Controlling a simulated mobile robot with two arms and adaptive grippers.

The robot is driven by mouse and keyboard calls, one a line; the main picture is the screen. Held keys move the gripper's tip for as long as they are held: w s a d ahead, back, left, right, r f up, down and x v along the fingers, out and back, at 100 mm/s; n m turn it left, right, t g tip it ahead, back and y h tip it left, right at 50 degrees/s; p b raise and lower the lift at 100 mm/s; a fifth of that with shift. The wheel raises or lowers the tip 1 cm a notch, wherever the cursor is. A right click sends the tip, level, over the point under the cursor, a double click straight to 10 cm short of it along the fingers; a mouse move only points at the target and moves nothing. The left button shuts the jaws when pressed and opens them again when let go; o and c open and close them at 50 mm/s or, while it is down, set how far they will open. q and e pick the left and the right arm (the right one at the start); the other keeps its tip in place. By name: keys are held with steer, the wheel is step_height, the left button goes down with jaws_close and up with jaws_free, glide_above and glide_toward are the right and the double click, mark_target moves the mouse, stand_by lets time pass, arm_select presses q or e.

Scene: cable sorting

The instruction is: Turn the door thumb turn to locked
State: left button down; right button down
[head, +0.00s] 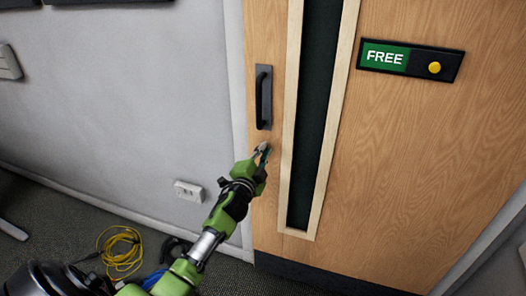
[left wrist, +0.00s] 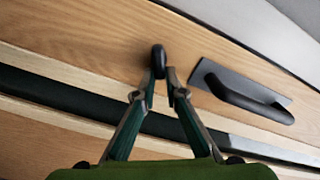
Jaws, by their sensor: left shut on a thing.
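The wooden door (head: 430,170) stands closed, with a dark pull handle (head: 264,98) at its left edge. My left gripper (head: 264,149) is at the door just below this handle. In the left wrist view the thumb turn (left wrist: 158,56) is a small dark rounded knob, beside the pull handle (left wrist: 245,95). The fingertips of my left gripper (left wrist: 160,76) are shut on the thumb turn, one on each side. In the head view the gripper hides the thumb turn. My right gripper is not in view.
A sign (head: 410,60) on the door reads FREE on green, with a yellow knob. A narrow dark window (head: 315,110) runs down the door. A white wall socket (head: 189,191) is left of the door. A yellow cable coil (head: 122,262) lies on the floor.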

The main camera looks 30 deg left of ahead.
arm_select(q)
steer(key=m, duration=0.2)
steer(key=f+m, duration=0.1)
steer(key=m, duration=0.2)
steer(key=shift+d+b, duration=0.1)
steer(key=shift+b, duration=0.25)
stand_by(0.4)
steer(key=c, duration=2.1)
jaws_free()
steer(key=v, duration=1.2)
steer(key=shift+f, duration=0.15)
